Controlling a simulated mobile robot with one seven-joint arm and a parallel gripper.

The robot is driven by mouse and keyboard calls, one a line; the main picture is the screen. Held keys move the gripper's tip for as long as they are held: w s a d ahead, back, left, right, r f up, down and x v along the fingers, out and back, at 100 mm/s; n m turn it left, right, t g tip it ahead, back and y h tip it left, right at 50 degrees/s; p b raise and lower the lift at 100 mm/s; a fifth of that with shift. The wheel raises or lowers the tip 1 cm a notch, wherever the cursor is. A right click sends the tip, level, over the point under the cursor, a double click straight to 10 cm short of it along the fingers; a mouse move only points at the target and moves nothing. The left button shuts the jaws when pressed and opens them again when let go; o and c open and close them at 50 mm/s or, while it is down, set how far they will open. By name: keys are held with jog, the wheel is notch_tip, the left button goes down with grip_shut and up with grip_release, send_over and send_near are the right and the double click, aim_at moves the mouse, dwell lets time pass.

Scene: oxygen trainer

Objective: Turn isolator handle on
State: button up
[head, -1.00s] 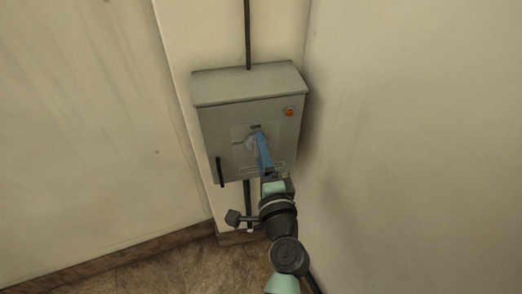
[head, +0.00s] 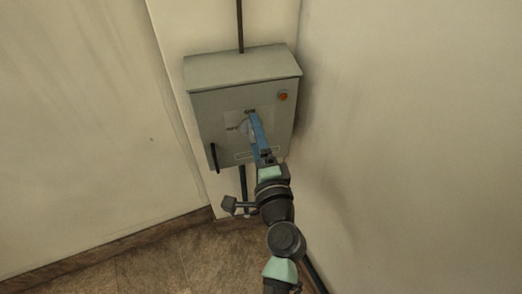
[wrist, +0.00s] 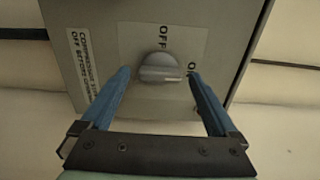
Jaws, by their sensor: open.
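The isolator handle (wrist: 160,68) is a round grey knob with a raised bar, on the front of a grey box (head: 205,105). In the wrist view an OFF label (wrist: 165,38) is above it and an ON label (wrist: 190,69) is to its right. The bar lies roughly level there, with a pale mark on its right part, on the ON side. My gripper (wrist: 159,76) is open, one blue finger on each side of the knob, with gaps visible. In the head view my gripper (head: 251,117) partly covers the knob (head: 243,127).
The box has an orange button (head: 283,96) at its upper right and a black door handle (head: 214,157) at its lower left. A conduit (head: 240,25) runs above it. A side wall (head: 400,130) stands close on the right. The floor (head: 150,265) is clear at lower left.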

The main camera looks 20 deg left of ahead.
jog(key=v, duration=1.2)
jog(key=shift+s+d+b, duration=0.2)
jog(key=shift+s+b, duration=0.05)
jog(key=shift+b, duration=0.2)
jog(key=w+d+r+n+t+h, duration=0.1)
jog(key=w+r+n+t, duration=0.15)
jog(key=r, duration=0.65)
jog(key=w+d+r+n+t+h, duration=0.15)
jog(key=r+n, duration=0.25)
jog(key=r, duration=0.5)
jog(key=w+d+r+n+t, duration=0.1)
jog(key=w+r+n, duration=0.2)
jog(key=r, duration=0.6)
jog(key=s+d+r+n+t+h, duration=0.1)
jog(key=s+d+r+t+h, duration=0.15)
jog(key=r, duration=0.55)
jog(key=s+d+r+t+h, duration=0.1)
jog(key=s+r+t+h, duration=0.25)
jog(key=r, duration=0.45)
jog(key=s+d+r+n+t+h, duration=0.1)
jog(key=s+d+r+t+h, duration=0.1)
jog(key=s+r, duration=0.35)
notch_tip(320, 180, up, 20)
jog(key=w+p, duration=0.2)
jog(key=p, duration=1.7)
jog(key=shift+f+g, duration=0.2)
jog(key=shift+g, duration=0.1)
